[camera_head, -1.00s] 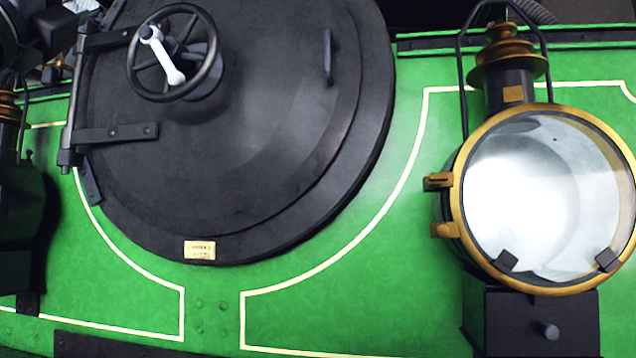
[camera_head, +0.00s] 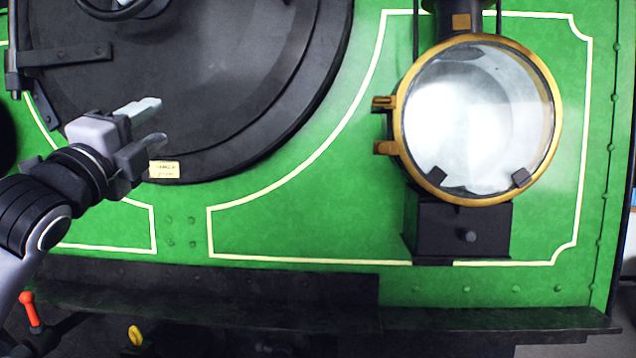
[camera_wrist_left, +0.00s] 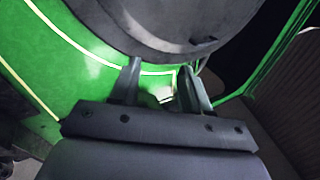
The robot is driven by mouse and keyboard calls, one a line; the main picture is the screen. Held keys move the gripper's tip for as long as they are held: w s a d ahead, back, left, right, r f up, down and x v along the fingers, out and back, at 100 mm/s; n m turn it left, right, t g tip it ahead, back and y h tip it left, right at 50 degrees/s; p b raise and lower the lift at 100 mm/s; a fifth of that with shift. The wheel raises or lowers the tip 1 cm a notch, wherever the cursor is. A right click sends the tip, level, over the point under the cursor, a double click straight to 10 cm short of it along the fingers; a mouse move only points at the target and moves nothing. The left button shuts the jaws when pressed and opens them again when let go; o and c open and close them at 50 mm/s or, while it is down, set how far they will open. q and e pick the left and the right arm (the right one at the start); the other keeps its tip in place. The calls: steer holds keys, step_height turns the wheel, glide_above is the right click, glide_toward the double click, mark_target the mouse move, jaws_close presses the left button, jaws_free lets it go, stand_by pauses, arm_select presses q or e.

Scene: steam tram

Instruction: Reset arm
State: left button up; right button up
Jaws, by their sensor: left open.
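My left gripper (camera_head: 152,122) comes in from the left in the head view, in front of the lower part of the round black smokebox door (camera_head: 230,80). Its two fingers are apart with nothing between them. In the left wrist view the open fingers (camera_wrist_left: 158,85) point towards the green front and the dark rim of the door (camera_wrist_left: 165,25). My right gripper is not in view.
A brass-rimmed headlamp (camera_head: 480,120) on a black box (camera_head: 462,230) stands out at the right. A dark ledge (camera_head: 250,292) runs along the bottom. A red-tipped lever (camera_head: 30,308) is at the lower left. The green panel (camera_head: 310,215) between door and lamp is clear.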

arm_select(q)
steer(key=w+d+f+n+g+p, duration=0.1)
steer(key=f+n, duration=0.1)
steer(key=f, duration=0.6)
steer(key=w+d+f+n+g, duration=0.1)
steer(key=f+n+g, duration=0.1)
steer(key=f, duration=0.5)
steer(key=w+d+f+n+g+p, duration=0.1)
steer(key=w+f+n, duration=0.1)
steer(key=f, duration=0.6)
steer(key=s+f+n+g, duration=0.1)
steer(key=s+f+n, duration=0.15)
steer(key=f, duration=0.55)
steer(key=s+f+n+g, duration=0.2)
steer(key=s+f, duration=0.1)
steer(key=f, duration=0.5)
steer(key=s+d+f+n+g+y+p, duration=0.1)
steer(key=s+f+n+g, duration=0.4)
steer(key=s+f, duration=1.9)
steer(key=s+n+y+p, duration=0.1)
steer(key=n+p, duration=0.1)
steer(key=n, duration=0.2)
steer(key=shift+n, duration=0.35)
steer(key=shift+s, duration=0.1)
